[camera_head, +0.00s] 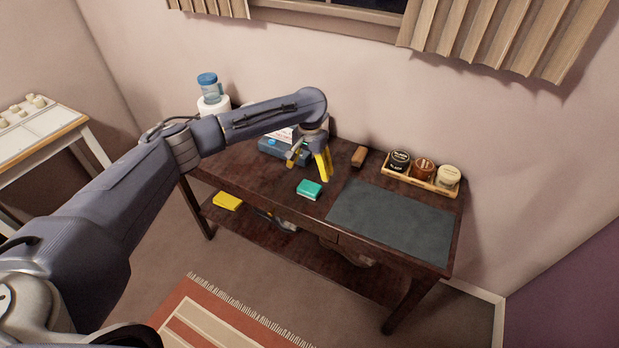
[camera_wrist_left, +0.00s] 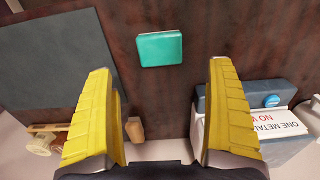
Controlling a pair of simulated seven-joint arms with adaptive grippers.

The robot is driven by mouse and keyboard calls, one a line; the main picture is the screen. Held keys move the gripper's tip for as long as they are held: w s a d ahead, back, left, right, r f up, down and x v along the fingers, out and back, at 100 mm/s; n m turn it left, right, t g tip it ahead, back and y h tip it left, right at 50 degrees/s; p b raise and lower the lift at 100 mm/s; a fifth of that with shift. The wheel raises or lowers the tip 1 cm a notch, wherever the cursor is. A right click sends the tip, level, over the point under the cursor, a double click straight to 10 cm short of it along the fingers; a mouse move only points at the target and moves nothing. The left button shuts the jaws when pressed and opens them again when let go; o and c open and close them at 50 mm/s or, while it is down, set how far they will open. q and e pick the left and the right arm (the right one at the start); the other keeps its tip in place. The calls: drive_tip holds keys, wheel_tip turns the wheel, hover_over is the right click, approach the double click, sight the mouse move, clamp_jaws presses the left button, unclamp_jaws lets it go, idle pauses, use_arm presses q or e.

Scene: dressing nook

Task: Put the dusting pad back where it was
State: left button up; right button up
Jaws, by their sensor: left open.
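A teal pad (camera_head: 309,189) lies flat on the dark wooden table, left of the grey mat. It also shows in the left wrist view (camera_wrist_left: 160,49), ahead of and between the finger lines. A yellow pad (camera_head: 228,200) lies on the shelf under the table. I cannot tell for certain which of the two is the dusting pad. My left gripper (camera_head: 310,168) is open and empty, above the table just behind the teal pad. Its yellow fingers stand wide apart in the left wrist view (camera_wrist_left: 160,75). My right gripper is not in view.
The grey mat (camera_head: 393,220) covers the table's right part. A wooden tray (camera_head: 421,180) with three jars stands at the back right, beside a brown block (camera_head: 359,156). A blue-grey box (camera_head: 269,147) with cards stands behind the gripper. The table around the teal pad is clear.

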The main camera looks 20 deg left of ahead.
use_arm(q)
drive_tip(key=shift+r, duration=1.25)
